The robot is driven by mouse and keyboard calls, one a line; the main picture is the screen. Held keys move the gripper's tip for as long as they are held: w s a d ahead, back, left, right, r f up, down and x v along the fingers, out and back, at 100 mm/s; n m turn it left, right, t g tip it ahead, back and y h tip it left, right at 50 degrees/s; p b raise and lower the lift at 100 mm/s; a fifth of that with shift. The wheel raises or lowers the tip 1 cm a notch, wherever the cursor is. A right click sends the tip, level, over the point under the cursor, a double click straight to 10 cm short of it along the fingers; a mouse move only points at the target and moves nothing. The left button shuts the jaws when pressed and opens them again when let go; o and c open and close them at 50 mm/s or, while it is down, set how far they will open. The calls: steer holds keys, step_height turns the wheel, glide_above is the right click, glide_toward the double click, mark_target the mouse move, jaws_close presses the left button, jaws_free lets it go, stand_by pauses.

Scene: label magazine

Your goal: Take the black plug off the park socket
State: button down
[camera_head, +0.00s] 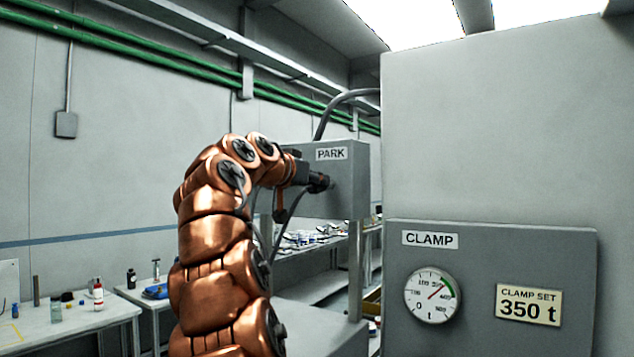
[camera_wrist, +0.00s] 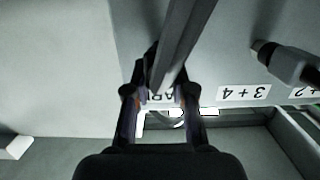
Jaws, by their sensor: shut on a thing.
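The grey box with the PARK label (camera_head: 331,154) stands in the middle of the head view, partly behind my copper arm. My gripper (camera_head: 314,182) is up against its front face, below the label. In the wrist view my gripper (camera_wrist: 160,95) has its two fingers on either side of the dark plug (camera_wrist: 152,62), shut on it. A thick grey cable (camera_wrist: 184,40) crosses in front of the plug. The PARK label shows upside down and partly covered behind the fingers. The socket is hidden, so I cannot tell whether the plug is still seated.
Another grey connector (camera_wrist: 285,62) sticks out at the right of the wrist view, near a 3+4 label (camera_wrist: 243,92). A large grey cabinet with a CLAMP gauge (camera_head: 432,295) stands at right. A bench (camera_head: 75,325) with small bottles is at left.

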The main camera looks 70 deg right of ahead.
steer(key=shift+f+b+v, duration=0.15)
steer(key=shift+b+v, duration=0.25)
steer(key=shift+v, duration=0.65)
steer(key=shift+f+b+v, duration=0.2)
steer(key=shift+b+v, duration=0.15)
steer(key=shift+v, duration=0.7)
